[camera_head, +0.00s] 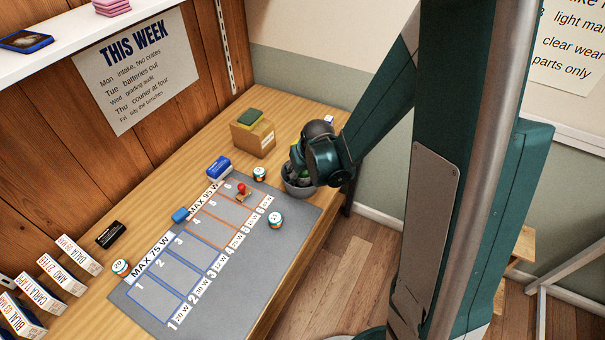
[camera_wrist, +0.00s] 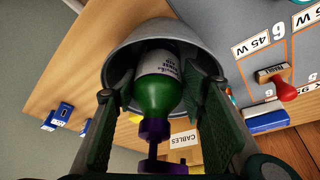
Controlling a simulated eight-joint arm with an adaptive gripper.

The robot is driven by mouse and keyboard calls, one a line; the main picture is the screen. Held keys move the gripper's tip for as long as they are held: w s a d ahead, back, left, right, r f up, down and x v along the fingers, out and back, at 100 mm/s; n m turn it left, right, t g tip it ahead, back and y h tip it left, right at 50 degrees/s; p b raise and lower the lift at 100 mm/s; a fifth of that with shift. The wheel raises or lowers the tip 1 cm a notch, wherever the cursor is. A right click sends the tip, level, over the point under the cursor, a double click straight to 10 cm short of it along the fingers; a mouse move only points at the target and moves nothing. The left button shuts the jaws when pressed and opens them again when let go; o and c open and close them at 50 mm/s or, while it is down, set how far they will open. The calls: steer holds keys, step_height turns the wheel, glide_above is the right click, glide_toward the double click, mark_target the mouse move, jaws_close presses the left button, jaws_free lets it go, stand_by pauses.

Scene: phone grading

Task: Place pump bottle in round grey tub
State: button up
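The pump bottle (camera_wrist: 154,96) has a green body, a white label and a purple pump head. In the wrist view its base end is inside the round grey tub (camera_wrist: 122,55), with the pump pointing back toward the camera. The tub (camera_head: 298,190) stands at the right edge of the bench in the head view. My gripper (camera_wrist: 160,95) reaches down into the tub, with one finger on each side of the bottle. The fingers are spread, with a visible gap on the left side. In the head view my gripper (camera_head: 299,168) largely hides the bottle.
A cardboard box (camera_head: 253,138) with a green and yellow sponge on top stands behind the tub. A blue box (camera_head: 218,166), a small round jar (camera_head: 260,174) and a red-knobbed stamp (camera_head: 243,189) are to its left. The grey numbered mat (camera_head: 240,255) is mostly clear.

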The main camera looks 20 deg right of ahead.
steer(key=shift+o, duration=0.9)
steer(key=shift+r, duration=0.25)
steer(key=p+v, duration=0.2)
steer(key=v, duration=0.9)
steer(key=shift+s+r, duration=0.15)
steer(key=shift+r, duration=0.25)
steer(key=shift+r, duration=0.1)
steer(key=s+r+m+t, duration=0.1)
steer(key=s+r+t, duration=0.1)
steer(key=s+r, duration=1.5)
steer(key=shift+s+d+r+t, duration=0.25)
steer(key=shift+s+d+t, duration=0.1)
steer(key=shift+s, duration=1.05)
stand_by(0.7)
